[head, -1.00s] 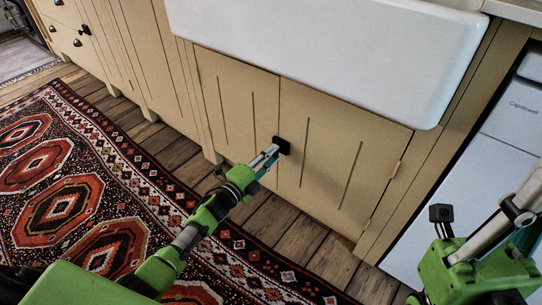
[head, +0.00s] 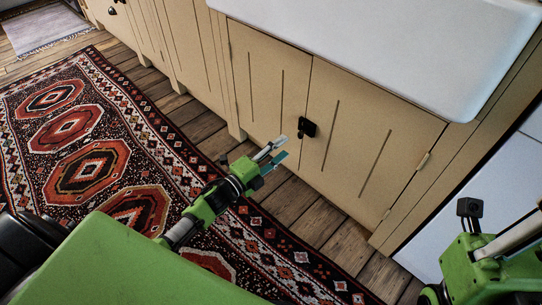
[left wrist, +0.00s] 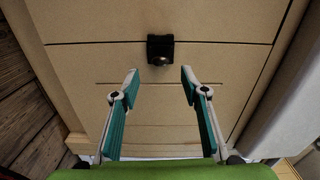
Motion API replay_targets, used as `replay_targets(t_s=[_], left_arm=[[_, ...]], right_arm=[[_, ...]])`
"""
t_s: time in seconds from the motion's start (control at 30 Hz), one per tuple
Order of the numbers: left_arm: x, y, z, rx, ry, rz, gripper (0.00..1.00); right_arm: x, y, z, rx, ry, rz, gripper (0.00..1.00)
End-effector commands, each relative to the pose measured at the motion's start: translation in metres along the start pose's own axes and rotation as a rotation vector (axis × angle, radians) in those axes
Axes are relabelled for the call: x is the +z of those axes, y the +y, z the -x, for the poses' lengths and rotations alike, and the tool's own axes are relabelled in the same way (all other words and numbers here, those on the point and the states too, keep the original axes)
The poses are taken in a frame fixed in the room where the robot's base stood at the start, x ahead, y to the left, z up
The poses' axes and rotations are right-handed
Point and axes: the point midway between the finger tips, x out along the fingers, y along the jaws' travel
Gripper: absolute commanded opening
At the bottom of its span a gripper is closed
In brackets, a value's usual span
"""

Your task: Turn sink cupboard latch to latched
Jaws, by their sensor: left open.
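The sink cupboard latch (head: 307,127) is a small black plate with a knob, set at the seam between the two cream cupboard doors (head: 352,147) under the sink. In the left wrist view the latch (left wrist: 160,48) is ahead of the fingers, on the dark seam line. My left gripper (head: 275,154) is open and empty, in front of the doors and apart from the latch, a little to its lower left. Its fingers (left wrist: 157,80) stand wide apart in the left wrist view. My right arm (head: 490,255) shows at the lower right, but its fingers are out of frame.
The white sink (head: 400,45) overhangs above the doors. A white appliance (head: 480,190) stands at the right. A red patterned rug (head: 120,165) covers the wooden floor (head: 325,235). The floor before the doors is clear.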

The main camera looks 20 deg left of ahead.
Motion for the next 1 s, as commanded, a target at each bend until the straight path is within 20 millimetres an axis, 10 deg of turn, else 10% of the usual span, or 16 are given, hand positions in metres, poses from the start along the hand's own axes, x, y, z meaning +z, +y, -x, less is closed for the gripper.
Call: replay_targets(t_s=[0.3,1.0], left_arm=[[0.000,0.000,0.041,0.000,0.000,0.001,0.41],[-0.011,-0.011,0.042,-0.027,0.019,0.031,0.41]], right_arm=[[0.000,0.000,0.000,-0.001,-0.001,0.000,0.00],[0.000,0.000,0.000,0.000,-0.002,0.000,0.00]])
